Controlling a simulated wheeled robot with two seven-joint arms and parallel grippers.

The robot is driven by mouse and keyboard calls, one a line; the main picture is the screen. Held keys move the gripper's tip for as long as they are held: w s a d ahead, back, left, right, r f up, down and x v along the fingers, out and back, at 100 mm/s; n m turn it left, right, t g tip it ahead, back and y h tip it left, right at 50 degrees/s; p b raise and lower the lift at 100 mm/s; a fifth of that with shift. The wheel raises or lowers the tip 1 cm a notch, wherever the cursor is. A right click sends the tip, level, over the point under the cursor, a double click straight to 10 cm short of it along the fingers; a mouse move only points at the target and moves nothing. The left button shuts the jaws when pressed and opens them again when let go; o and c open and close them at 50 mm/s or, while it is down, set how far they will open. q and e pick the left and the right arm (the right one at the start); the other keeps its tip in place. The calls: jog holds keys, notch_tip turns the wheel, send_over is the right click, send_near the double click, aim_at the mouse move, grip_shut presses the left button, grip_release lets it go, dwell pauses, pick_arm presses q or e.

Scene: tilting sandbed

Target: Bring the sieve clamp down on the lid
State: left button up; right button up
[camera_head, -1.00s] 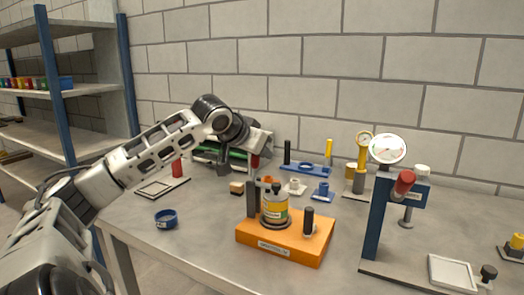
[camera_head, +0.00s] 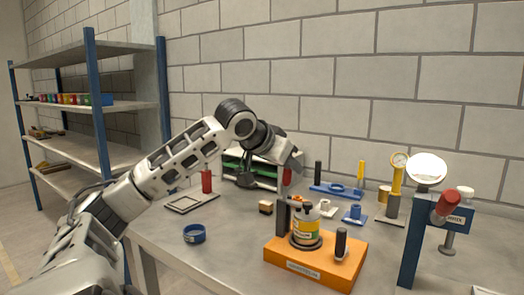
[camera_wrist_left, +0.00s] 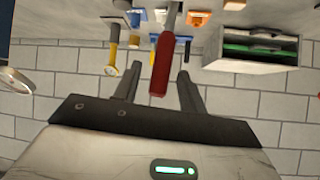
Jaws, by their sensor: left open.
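The sieve clamp has a grey post (camera_head: 283,213) on an orange base (camera_head: 330,268). Its red handle (camera_head: 287,176) is raised above the post, partly hidden by my left gripper. The sieve stack (camera_head: 305,231), with a yellow band and a grey top that looks like the lid, stands on the base beside the post. In the left wrist view the red handle (camera_wrist_left: 160,74) on its metal rod lies between the fingers of my left gripper (camera_wrist_left: 158,68), which is open. I cannot tell whether the fingers touch it. My right gripper is not in view.
A black-knobbed post (camera_head: 340,244) stands on the base's front right. Blue fixtures (camera_head: 336,190) and a green-shelved rack (camera_head: 235,161) stand behind.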

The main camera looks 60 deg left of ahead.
pick_arm(q)
jog(key=b+v, duration=0.1)
jog(key=v, duration=1.1)
jog(key=shift+s+r+b, duration=0.15)
jog(key=shift+s+b, duration=0.05)
jog(key=shift+b, duration=0.1)
